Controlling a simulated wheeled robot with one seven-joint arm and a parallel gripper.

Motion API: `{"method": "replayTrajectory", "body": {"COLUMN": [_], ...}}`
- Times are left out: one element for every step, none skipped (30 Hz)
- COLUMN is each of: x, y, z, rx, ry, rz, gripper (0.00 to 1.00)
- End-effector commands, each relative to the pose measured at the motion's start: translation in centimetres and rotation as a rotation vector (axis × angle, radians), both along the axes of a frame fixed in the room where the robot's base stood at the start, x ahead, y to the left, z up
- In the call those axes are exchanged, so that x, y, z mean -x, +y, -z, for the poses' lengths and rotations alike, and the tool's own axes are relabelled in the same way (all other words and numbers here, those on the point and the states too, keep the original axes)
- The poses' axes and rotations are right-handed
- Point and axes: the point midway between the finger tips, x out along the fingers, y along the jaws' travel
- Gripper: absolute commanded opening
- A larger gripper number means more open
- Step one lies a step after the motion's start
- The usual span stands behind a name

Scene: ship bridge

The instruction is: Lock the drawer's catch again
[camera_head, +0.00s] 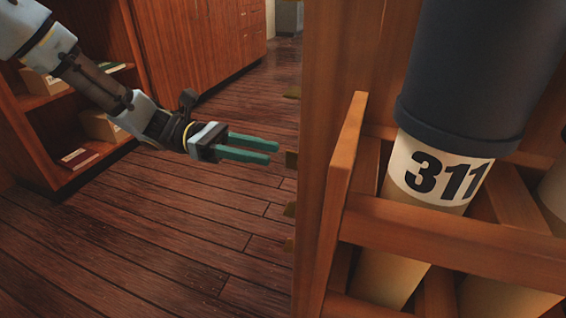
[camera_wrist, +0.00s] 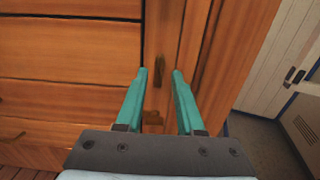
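My gripper (camera_head: 277,152) has two teal fingers held apart with nothing between them. It is at the edge of a wooden cabinet (camera_head: 312,60). In the wrist view my gripper (camera_wrist: 159,73) faces the cabinet's front. A small brass catch (camera_wrist: 158,71) on the upright post shows between the fingertips; I cannot tell whether they touch it or which way it is turned. A drawer front (camera_wrist: 70,48) lies to the left of the post and looks flush with its neighbours.
A wooden rack (camera_head: 440,228) holding a dark-capped tube marked 311 (camera_head: 428,172) fills the right side. An open shelf (camera_head: 85,172) with boxes stands at left. The plank floor (camera_head: 170,235) between is clear.

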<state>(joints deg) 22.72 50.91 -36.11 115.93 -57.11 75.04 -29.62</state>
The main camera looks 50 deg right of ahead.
Motion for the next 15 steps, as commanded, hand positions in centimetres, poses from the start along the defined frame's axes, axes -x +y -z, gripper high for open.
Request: {"method": "replayTrajectory", "body": {"x": [1.0, 1.5, 2.0, 2.4, 2.7, 3.2, 3.4, 3.7, 3.9, 4.0, 4.1, 4.2, 4.3, 4.3, 4.3], "y": [-0.2, -0.4, -0.6, -0.7, -0.8, -1.0, -1.1, -1.2, -1.3, -1.3, -1.3, -1.4, -1.4, -1.4, -1.4], "z": [0.3, 0.3, 0.3, 0.3, 0.2, 0.2, 0.2, 0.2, 0.2, 0.1, 0.1, 0.1, 0.1, 0.1, 0.0], "rx": [-0.001, -0.001, 0.000, 0.000, 0.001, 0.001, 0.001, 0.000, 0.000, 0.001, 0.001, 0.000, 0.000, 0.000, 0.000], "ry": [0.001, 0.000, 0.000, 0.000, 0.000, 0.000, 0.000, 0.000, -0.001, -0.001, -0.001, -0.001, -0.001, -0.001, -0.001], "rz": [0.003, 0.004, 0.003, 0.002, 0.002, 0.002, 0.002, 0.001, 0.001, 0.001, 0.000, 0.000, 0.000, -0.001, -0.001], "gripper": [0.37, 0.37, 0.37, 0.37, 0.37, 0.37, 0.37, 0.37, 0.37, 0.37, 0.37, 0.37, 0.37, 0.37, 0.37]}}
